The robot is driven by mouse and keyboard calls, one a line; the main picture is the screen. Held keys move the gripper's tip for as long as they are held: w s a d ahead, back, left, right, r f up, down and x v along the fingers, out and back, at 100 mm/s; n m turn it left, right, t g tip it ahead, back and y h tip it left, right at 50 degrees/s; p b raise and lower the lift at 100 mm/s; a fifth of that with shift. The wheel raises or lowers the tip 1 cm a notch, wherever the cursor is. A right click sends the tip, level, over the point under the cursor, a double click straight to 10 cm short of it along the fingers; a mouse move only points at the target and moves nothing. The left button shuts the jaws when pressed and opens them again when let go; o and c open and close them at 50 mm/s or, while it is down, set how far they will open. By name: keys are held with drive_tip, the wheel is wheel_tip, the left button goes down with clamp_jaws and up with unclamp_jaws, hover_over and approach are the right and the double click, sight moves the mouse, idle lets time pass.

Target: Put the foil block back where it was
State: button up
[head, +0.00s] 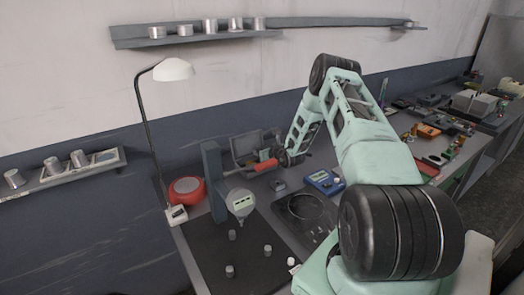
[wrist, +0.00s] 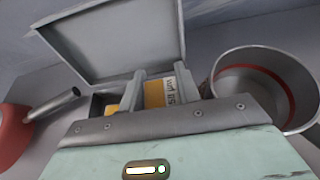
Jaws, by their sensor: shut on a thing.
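In the wrist view, my gripper (wrist: 160,88) has its two fingers apart around an orange block with a pale printed label, which I take to be the foil block (wrist: 154,94). Its lower part is hidden by the gripper body. The fingers reach over an open grey box, whose raised lid (wrist: 115,38) stands behind them. More orange shows left of the left finger; I cannot tell what it belongs to. In the head view, my gripper (head: 287,160) is at the back of the bench, beside the open box (head: 247,147). The block cannot be made out there.
A round metal vessel with a red band (wrist: 268,88) stands close right of the gripper. A metal cylinder (wrist: 55,103) lies at left. In the head view, a lamp (head: 173,70), a red round object (head: 187,191) and a dark mat with small weights (head: 232,235) occupy the left side.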

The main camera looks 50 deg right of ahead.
drive_tip(key=shift+f+b, duration=0.5)
drive_tip(key=shift+b, duration=0.05)
drive_tip(key=shift+f, duration=0.15)
drive_tip(key=o, duration=1)
drive_tip(key=shift+d, duration=0.2)
drive_tip(key=shift+r, duration=0.2)
drive_tip(key=shift+d+r, duration=0.1)
drive_tip(key=shift+r, duration=0.15)
drive_tip(key=b+v, duration=0.2)
drive_tip(key=v, duration=1)
drive_tip(key=shift+a, duration=0.35)
